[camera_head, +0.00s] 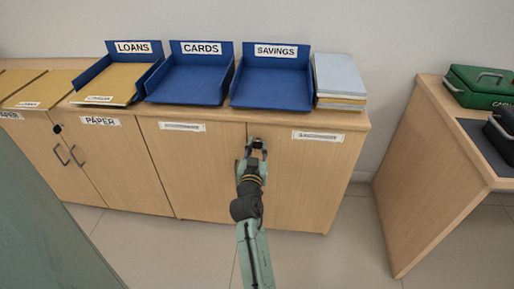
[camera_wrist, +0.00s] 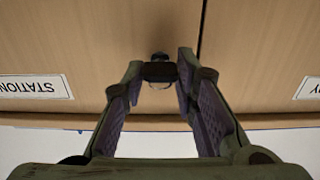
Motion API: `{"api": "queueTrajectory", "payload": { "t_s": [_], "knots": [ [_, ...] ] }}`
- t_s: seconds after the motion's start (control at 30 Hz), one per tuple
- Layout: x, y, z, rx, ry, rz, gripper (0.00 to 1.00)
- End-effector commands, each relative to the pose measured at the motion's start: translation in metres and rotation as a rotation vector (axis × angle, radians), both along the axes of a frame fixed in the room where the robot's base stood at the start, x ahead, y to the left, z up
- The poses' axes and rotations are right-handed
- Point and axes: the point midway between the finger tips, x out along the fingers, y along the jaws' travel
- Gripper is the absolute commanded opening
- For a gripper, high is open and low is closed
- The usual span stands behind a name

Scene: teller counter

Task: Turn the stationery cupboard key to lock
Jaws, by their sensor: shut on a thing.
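The stationery cupboard door (camera_head: 302,190) is the right-hand wooden door of the low cabinet; its label reads upside down in the wrist view (camera_wrist: 35,88). A dark key (camera_wrist: 160,71) stands in the lock on this door, beside the gap between the doors. Its dark head looks wide and flat across the wrist view, with a small ring below it. My gripper (camera_head: 257,150) is at the top of the door, its fingertips closed on both sides of the key head. In the head view the fingers mostly hide the key, and its exact turn angle is hard to tell.
Blue trays marked LOANS (camera_head: 152,72), CARDS (camera_head: 190,84) and SAVINGS (camera_head: 272,87) stand on the cabinet top, with a stack of paper (camera_head: 338,76) at right. Another desk (camera_head: 433,180) with a green cash box (camera_head: 482,88) stands at right. Open floor lies between.

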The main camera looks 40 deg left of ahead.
Motion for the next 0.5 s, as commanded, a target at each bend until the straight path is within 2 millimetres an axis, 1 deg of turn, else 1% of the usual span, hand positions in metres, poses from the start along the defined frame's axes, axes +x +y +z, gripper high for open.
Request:
{"api": "queueTrajectory", "payload": {
  "t_s": [0.03, 0.2, 0.5],
  "knots": [
    [-0.0001, 0.0, 0.0, 0.0, 0.0, 0.0, 0.11],
    [-0.0001, 0.0, 0.0, 0.0, 0.0, 0.0, 0.0],
    [-0.0002, 0.0001, 0.0001, -0.027, -0.017, 0.0, 0.0]
  ]
}}
